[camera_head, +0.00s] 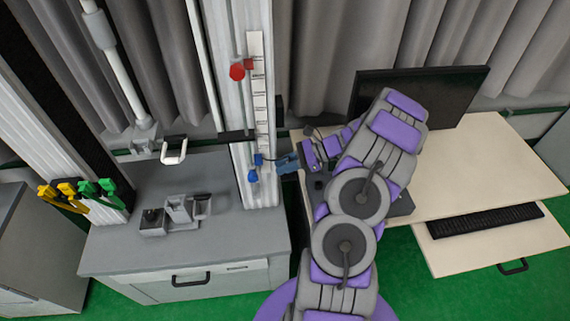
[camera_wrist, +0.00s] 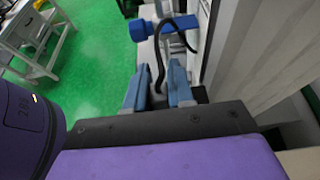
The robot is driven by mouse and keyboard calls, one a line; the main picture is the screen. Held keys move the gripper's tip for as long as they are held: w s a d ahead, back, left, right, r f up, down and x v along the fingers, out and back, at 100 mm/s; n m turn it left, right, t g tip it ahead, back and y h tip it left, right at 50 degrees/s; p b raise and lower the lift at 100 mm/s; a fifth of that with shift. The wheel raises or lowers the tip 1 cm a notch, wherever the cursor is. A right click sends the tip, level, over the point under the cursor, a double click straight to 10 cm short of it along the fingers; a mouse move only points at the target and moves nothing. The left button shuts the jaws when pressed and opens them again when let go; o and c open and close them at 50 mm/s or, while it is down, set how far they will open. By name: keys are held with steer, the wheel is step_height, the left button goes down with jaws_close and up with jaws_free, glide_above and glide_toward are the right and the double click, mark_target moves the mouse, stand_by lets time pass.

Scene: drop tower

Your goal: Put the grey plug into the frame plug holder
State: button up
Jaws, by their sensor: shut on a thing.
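My gripper (camera_head: 285,164) is beside the white tower frame (camera_head: 259,184), to its right, in the head view. In the wrist view my gripper (camera_wrist: 157,80) has its two blue fingers apart, shut on a dark grey thing with a cable (camera_wrist: 159,62), which I take for the grey plug. Its body is mostly hidden between the fingers. The cable loops up ahead of the fingertips. Small blue fittings (camera_head: 253,175) sit on the tower frame, left of my gripper. A blue fitting (camera_wrist: 149,28) also shows just beyond the fingers in the wrist view. I cannot tell which part is the plug holder.
A grey cabinet (camera_head: 190,250) stands left of the frame, with a small grey device (camera_head: 180,211) on top. A desk (camera_head: 470,170) with a monitor (camera_head: 425,95) and a keyboard (camera_head: 485,221) is at right.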

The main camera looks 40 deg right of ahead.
steer(key=o, duration=0.9)
steer(key=shift+f, duration=0.1)
steer(key=p+v, duration=0.2)
steer(key=v, duration=1.5)
steer(key=shift+s+d+p, duration=0.1)
steer(key=shift+d+p, duration=0.1)
steer(key=shift+p, duration=0.2)
